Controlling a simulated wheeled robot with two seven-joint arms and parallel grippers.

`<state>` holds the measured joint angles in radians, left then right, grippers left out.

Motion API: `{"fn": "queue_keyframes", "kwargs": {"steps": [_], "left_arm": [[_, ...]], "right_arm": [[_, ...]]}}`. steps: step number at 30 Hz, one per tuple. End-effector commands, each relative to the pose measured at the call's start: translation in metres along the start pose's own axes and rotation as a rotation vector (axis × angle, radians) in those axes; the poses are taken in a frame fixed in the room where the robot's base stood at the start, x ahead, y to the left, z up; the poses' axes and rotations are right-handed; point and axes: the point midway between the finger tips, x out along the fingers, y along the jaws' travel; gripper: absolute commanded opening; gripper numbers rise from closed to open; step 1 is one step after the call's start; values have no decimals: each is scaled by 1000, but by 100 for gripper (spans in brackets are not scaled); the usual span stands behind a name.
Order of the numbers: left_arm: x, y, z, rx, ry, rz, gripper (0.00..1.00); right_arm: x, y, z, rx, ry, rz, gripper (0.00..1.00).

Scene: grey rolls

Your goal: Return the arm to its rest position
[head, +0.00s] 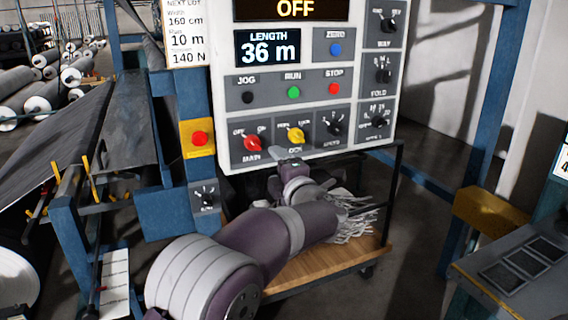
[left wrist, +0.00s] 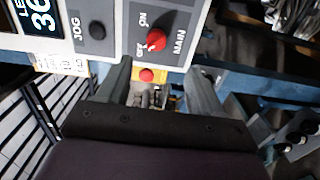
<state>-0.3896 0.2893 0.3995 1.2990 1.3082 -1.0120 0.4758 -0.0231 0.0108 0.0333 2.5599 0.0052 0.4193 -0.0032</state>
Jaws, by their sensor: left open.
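My left arm (head: 275,238) reaches in from the bottom of the head view, and its purple and grey links stretch toward the control panel (head: 312,119). My left gripper (head: 291,160) is in front of the panel's lower edge, below the row of knobs. In the left wrist view the gripper (left wrist: 162,85) is open, with its two dark fingers apart and nothing held between them. The red MAIN knob (left wrist: 156,40) is beyond the fingertips there, apart from them. My right gripper is not in view.
The panel display (head: 293,9) reads OFF and the length display (head: 268,48) reads 36 m. A red button on a yellow box (head: 197,139) is left of the panel. A wooden-topped cart (head: 330,262) stands below. Grey rolls (head: 40,104) lie at the far left.

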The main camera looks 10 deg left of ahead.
Motion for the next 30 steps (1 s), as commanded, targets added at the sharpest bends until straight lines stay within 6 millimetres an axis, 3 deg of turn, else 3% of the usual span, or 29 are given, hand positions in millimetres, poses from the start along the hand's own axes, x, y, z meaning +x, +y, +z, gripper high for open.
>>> {"fn": "queue_keyframes", "kwargs": {"steps": [2,4,6,8,10,13,15,18,21,30], "left_arm": [[-3,-12,25,112,-132,-20,66],[-20,-48,58,340,-355,-56,66],[-58,-94,69,677,-658,-123,66],[-96,-135,48,952,-896,-203,66],[-138,-174,3,1201,-1120,-308,66],[-193,-204,-76,1455,-1368,-465,66],[-224,-210,-128,1573,-1494,-567,66],[-255,-207,-187,1666,-1596,-683,66],[-265,-188,-219,1673,-1582,-734,66],[-258,-182,-222,1654,-1545,-736,66]], "right_arm": [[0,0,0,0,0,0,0],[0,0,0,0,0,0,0],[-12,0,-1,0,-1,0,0],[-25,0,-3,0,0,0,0],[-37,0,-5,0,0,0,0],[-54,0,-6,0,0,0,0],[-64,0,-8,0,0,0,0],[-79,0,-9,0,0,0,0],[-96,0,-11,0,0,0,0],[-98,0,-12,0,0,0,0]]}}
